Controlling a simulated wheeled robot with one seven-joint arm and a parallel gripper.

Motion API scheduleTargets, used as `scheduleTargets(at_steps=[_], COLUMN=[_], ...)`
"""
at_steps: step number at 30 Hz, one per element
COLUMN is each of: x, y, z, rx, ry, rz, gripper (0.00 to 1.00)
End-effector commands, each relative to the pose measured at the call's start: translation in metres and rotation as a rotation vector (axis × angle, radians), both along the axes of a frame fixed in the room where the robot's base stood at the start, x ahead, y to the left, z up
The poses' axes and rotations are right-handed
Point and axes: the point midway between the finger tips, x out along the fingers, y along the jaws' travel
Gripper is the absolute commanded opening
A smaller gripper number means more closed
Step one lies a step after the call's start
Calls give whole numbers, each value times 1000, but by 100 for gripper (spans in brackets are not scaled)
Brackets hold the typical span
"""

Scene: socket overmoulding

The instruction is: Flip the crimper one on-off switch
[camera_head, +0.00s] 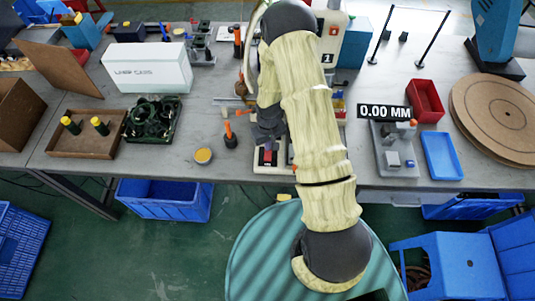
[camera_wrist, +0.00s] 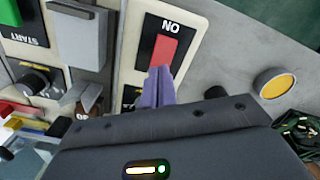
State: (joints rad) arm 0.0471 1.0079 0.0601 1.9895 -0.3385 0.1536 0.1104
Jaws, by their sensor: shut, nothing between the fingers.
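The on-off switch is a red rocker (camera_wrist: 164,52) on a black plate, with lettering that appears upside down as "NO" in the wrist view. It sits on a pale machine panel (camera_wrist: 123,65). In the head view the red rocker (camera_head: 268,157) shows at the machine's front, just below my gripper (camera_head: 267,138). My gripper's purple-grey fingers (camera_wrist: 159,80) are shut and empty. Their tips overlap the rocker's lower end in the wrist view; I cannot tell whether they touch it. The machine body marked "1" (camera_head: 333,30) is partly hidden by my arm.
The panel also carries a green START button (camera_wrist: 15,12), a black knob (camera_wrist: 38,82) and a grey block (camera_wrist: 78,32). A round yellow-topped container (camera_head: 204,155) and an orange-tipped tool (camera_head: 230,138) stand left of the machine. The bench front between them is clear.

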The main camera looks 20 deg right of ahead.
Motion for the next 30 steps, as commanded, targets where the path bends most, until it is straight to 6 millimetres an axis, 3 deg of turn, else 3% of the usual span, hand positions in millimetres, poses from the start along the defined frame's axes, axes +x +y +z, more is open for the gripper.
scheduleTargets(at_steps=[30], x=[0], y=[0], z=[-8], rx=[0], ry=[0], rz=[0], gripper=[0])
